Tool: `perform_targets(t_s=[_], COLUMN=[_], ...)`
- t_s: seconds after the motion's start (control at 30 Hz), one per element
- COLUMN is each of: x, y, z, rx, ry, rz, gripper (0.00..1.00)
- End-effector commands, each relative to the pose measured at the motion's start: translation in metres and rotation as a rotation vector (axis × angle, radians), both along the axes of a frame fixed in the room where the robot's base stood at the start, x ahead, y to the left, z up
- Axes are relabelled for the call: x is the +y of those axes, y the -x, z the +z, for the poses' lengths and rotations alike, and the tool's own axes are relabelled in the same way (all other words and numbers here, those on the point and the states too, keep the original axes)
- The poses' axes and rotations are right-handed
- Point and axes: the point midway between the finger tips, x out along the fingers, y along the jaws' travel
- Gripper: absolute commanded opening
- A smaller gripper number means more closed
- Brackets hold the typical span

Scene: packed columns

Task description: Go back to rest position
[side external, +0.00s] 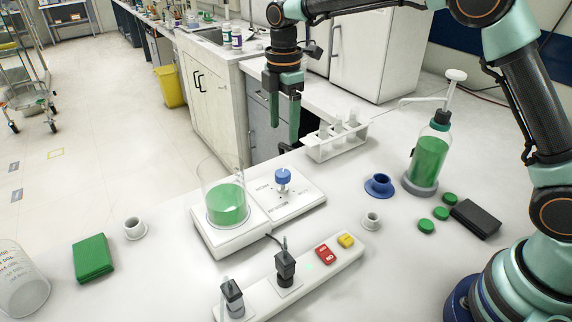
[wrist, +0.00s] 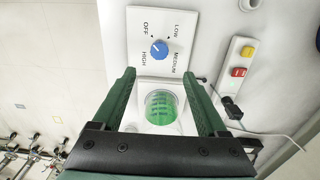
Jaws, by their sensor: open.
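My gripper (side external: 284,130) hangs fingers down, high above the bench, over the area behind the white stirrer or hot plate (side external: 235,243). In the wrist view its two green fingers (wrist: 159,75) are apart with nothing held. A glass beaker with green liquid (side external: 227,203) stands on the device's plate. The beaker also shows between and below the fingers in the wrist view (wrist: 161,107). The blue knob (side external: 283,177) is on the device's panel. In the wrist view the knob (wrist: 158,49) is ringed by OFF, LOW, MEDIUM and HIGH; its exact setting is hard to tell.
A white tube rack (side external: 338,143) stands right of my gripper, with a green pump bottle (side external: 429,160) farther right. A power strip (side external: 290,288) with plugs and red and yellow switches lies in front. A green block (side external: 93,257) lies left. Open air surrounds the gripper.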

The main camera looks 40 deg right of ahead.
Motion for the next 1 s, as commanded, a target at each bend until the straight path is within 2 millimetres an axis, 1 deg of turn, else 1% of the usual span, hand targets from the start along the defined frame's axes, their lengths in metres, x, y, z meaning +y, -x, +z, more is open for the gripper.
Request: perform_targets(t_s=[0.17,0.3,0.5,0.63,0.77,0.9,1.0], x=[-0.017,-0.035,-0.059,-0.072,-0.084,-0.095,-0.101], y=[0.018,0.043,0.085,0.114,0.143,0.173,0.19], z=[0.031,0.058,0.083,0.091,0.092,0.087,0.08], rx=[-0.058,-0.118,-0.198,-0.245,-0.29,-0.333,-0.355], ry=[-0.018,-0.046,-0.102,-0.149,-0.204,-0.272,-0.317], rz=[-0.175,-0.38,-0.673,-0.861,-1.047,-1.242,-1.359], gripper=[0.76,0.76,0.76,0.76,0.76,0.76,0.76])
